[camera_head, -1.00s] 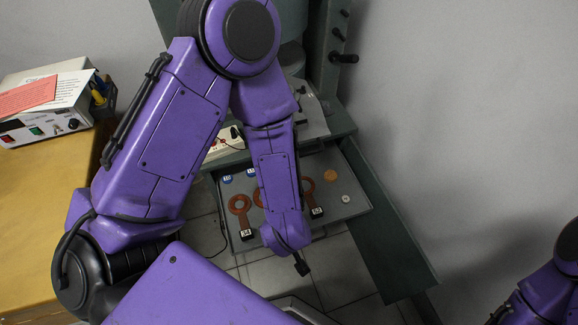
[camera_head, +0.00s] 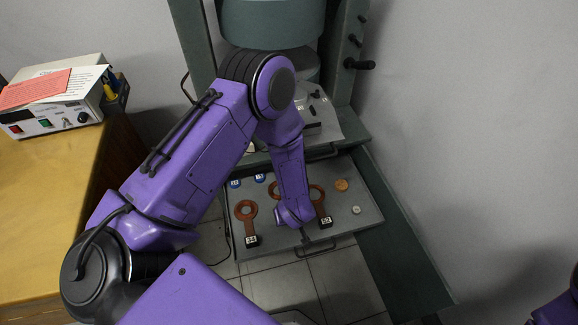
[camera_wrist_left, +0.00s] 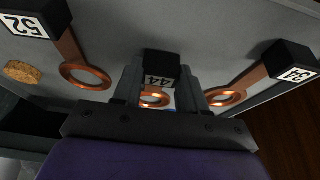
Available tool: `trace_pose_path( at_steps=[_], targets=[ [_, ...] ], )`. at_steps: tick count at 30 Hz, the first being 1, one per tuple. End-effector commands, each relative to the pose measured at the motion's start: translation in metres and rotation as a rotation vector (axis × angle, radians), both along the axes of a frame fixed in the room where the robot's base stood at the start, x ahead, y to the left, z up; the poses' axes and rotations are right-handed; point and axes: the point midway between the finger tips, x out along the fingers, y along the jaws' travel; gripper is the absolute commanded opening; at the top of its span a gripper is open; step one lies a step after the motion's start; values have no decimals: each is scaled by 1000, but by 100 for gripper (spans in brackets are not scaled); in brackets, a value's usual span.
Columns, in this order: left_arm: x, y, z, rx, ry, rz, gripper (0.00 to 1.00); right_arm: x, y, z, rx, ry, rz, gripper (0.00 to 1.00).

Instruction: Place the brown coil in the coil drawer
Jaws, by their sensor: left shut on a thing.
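The brown coil is a copper-coloured ring (camera_wrist_left: 154,100) with a black end block marked 44 (camera_wrist_left: 160,70). My left gripper (camera_wrist_left: 160,86) is shut on it, with a finger on either side of the black block. In the head view my left wrist (camera_head: 294,214) hangs over the open grey drawer (camera_head: 285,232) and hides most of the gripper and coil. Two similar coils lie in the drawer: coil 34 (camera_head: 246,211) to the left and coil 52 (camera_head: 318,194) to the right. I cannot tell whether the held coil touches the drawer floor.
The drawer also holds an orange-brown disc (camera_head: 341,185), a pale disc (camera_head: 356,210) and blue discs (camera_head: 260,178) at the back. A green cabinet edge (camera_head: 402,235) borders it on the right. A wooden table (camera_head: 50,195) with an instrument box (camera_head: 55,100) stands at left.

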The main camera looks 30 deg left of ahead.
Motion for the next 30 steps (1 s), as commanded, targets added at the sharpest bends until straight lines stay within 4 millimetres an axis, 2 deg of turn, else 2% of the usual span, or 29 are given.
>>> trace_pose_path(
  at_steps=[5, 6, 7, 8, 15, 18, 20, 27, 30],
  targets=[
    [0, 0, -3, 0, 0, 0, 6, 0, 0, -1, 0, 0, 0, 43],
    [0, 0, -2, 0, 0, 0, 55, 0, 0, -1, 0, 0, 0, 43],
    [0, 0, -2, 0, 0, 0, 64, 0, 0, -1, 0, 0, 0, 43],
    [0, 0, -2, 0, 0, 0, 67, 0, 0, -1, 0, 0, 0, 43],
    [0, 0, -1, 0, 0, 0, 67, 0, 0, 0, 0, 0, 0, 43],
    [0, -1, 6, 0, -2, 1, 67, 0, 0, 3, 0, 0, 0, 43],
    [-2, -4, 16, -2, -2, -1, 67, 0, 0, 7, 0, 0, 0, 43],
    [-18, -22, 75, -1, -3, -1, 67, 0, 0, 28, 0, 0, 0, 43],
    [-23, -28, 95, 0, -2, -1, 67, 0, 0, 34, 0, 0, 0, 43]
  ],
)
